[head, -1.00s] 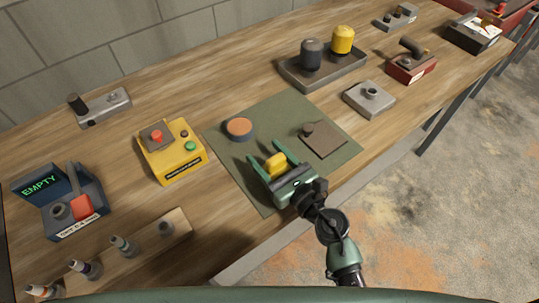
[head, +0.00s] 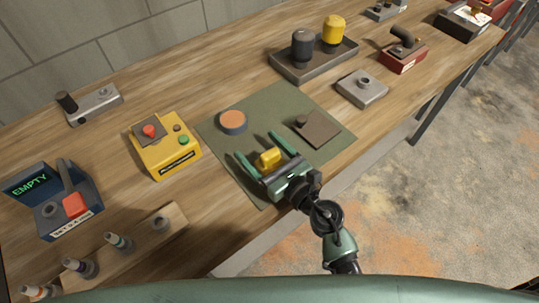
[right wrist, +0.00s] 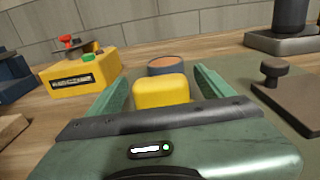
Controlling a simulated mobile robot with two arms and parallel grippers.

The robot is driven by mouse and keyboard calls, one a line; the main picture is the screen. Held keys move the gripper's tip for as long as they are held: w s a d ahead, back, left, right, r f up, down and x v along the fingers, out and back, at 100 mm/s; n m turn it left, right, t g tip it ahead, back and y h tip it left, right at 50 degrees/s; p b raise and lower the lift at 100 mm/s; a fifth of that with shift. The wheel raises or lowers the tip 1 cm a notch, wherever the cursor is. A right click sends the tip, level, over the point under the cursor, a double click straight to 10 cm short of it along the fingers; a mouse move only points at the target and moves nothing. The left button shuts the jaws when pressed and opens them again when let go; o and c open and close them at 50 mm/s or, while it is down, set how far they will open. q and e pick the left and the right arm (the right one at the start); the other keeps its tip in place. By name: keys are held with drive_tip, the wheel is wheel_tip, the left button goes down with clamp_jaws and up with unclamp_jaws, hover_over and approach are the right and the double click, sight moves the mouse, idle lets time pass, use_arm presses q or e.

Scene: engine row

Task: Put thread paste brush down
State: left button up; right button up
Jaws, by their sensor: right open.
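My right gripper (head: 269,152) is open over the green mat (head: 285,98), its two green fingers spread apart. A yellow piece (head: 268,158), which looks like the handle of the thread paste brush, is between the fingers with a gap on each side. It also shows in the right wrist view (right wrist: 160,91) as a rounded yellow block, its lower part hidden by the gripper body. No bristles show. A round tin with an orange top (head: 233,121) stands on the mat beyond the fingers. My left gripper is not in view.
A brown plate with a knob (head: 318,128) lies on the mat, right of the gripper. A yellow button box (head: 165,147) stands to the left. A grey tray (head: 313,62) with a black and a yellow cylinder is behind. Bare bench lies between the box and mat.

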drive_tip(key=shift+s+r+p, duration=0.1)
drive_tip(key=shift+r+p, duration=0.15)
drive_tip(key=shift+p, duration=0.15)
drive_tip(key=b+v, duration=0.3)
drive_tip(key=v, duration=0.8)
drive_tip(key=shift+f+b, duration=0.1)
drive_tip(key=shift+b, duration=0.2)
drive_tip(key=shift+s+d, duration=0.3)
drive_tip(key=shift+s, duration=0.05)
drive_tip(key=shift+r, duration=0.25)
